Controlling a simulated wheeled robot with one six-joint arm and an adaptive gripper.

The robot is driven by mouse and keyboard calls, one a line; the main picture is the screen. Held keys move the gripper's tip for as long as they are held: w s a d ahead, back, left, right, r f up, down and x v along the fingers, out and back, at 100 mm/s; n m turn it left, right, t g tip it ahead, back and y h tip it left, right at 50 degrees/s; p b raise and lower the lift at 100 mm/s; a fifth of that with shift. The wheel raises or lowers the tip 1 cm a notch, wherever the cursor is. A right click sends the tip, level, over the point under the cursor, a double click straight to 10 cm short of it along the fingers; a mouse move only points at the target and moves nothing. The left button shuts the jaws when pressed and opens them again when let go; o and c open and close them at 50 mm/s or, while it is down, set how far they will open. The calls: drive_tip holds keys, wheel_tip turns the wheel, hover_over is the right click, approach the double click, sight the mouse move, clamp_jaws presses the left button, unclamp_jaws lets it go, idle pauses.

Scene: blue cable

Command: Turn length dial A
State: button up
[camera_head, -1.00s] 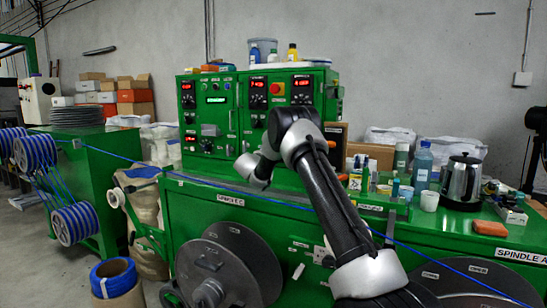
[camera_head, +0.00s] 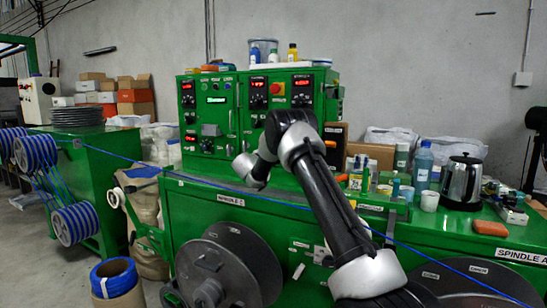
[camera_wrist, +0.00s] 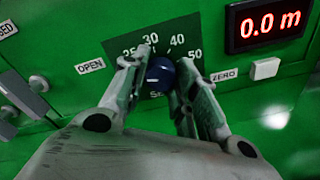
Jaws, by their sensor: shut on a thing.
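A dark blue round knob (camera_wrist: 160,72) sits on a dark scale plate (camera_wrist: 178,35) with the numbers 25, 30, 40 and 50 in the wrist view. My gripper (camera_wrist: 165,66) is shut on this knob, one finger at each side. To the right are a red display (camera_wrist: 268,22) reading 0.0 m and a pale button (camera_wrist: 264,69) beside a ZERO label. In the head view my gripper's fingers and the knob are hidden.
The green control cabinet (camera_head: 230,118) stands behind my arm. A blue cable (camera_head: 300,208) runs across the front of the green bench. Bottles, a kettle (camera_head: 462,182) and an orange block (camera_head: 490,228) stand on the bench at right.

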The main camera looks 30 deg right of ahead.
drive_tip(key=shift+a+n, duration=0.1)
drive_tip(key=shift+n, duration=0.5)
drive_tip(key=shift+f, duration=0.15)
drive_tip(key=o, duration=1)
drive_tip(key=v, duration=1.2)
drive_tip(key=shift+f, duration=0.1)
drive_tip(key=shift+w, duration=0.1)
